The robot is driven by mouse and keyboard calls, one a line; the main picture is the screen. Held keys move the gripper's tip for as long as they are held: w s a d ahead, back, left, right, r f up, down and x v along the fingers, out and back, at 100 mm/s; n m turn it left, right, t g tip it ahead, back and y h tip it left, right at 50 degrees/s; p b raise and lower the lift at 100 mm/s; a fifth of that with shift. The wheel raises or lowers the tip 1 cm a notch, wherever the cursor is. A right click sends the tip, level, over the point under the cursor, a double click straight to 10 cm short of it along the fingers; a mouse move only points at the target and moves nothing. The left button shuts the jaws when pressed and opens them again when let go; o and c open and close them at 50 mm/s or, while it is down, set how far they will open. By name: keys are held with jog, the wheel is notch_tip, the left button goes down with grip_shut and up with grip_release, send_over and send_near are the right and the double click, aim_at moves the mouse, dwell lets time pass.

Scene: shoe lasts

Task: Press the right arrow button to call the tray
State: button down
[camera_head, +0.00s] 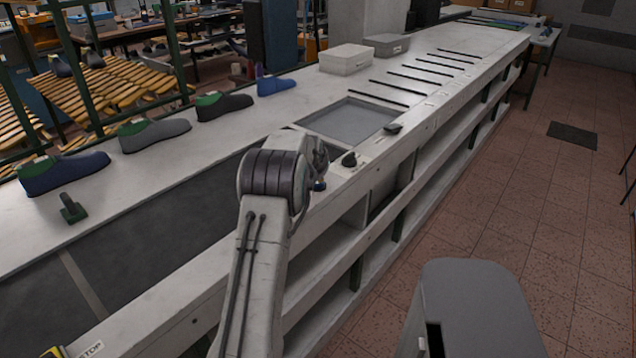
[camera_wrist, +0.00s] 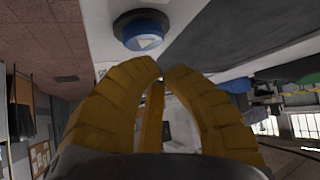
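A round blue button (camera_wrist: 143,31) with a pale arrow-like mark on its face sits on a dark base at the top of the wrist view. I cannot tell for sure which way the mark points. In the head view a small blue piece (camera_head: 320,186) shows beside the end of my arm; I cannot tell if it is this button. My gripper (camera_wrist: 162,66) has yellow fingers with their tips together, with nothing seen between them. The tips appear just short of the button, apart from it. In the head view my arm hides the gripper. A grey tray-like recess (camera_head: 350,121) lies in the bench top.
A long pale bench (camera_head: 225,130) carries several shoe lasts (camera_head: 155,134) along its far side. Dark knobs (camera_head: 349,159) stand on the near edge. Two boxes (camera_head: 346,59) stand farther back. A STOP label (camera_head: 91,349) is at lower left.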

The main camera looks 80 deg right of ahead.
jog(key=shift+f, duration=0.25)
dwell(0.7)
jog(key=shift+f+b, duration=0.2)
jog(key=shift+b, duration=0.3)
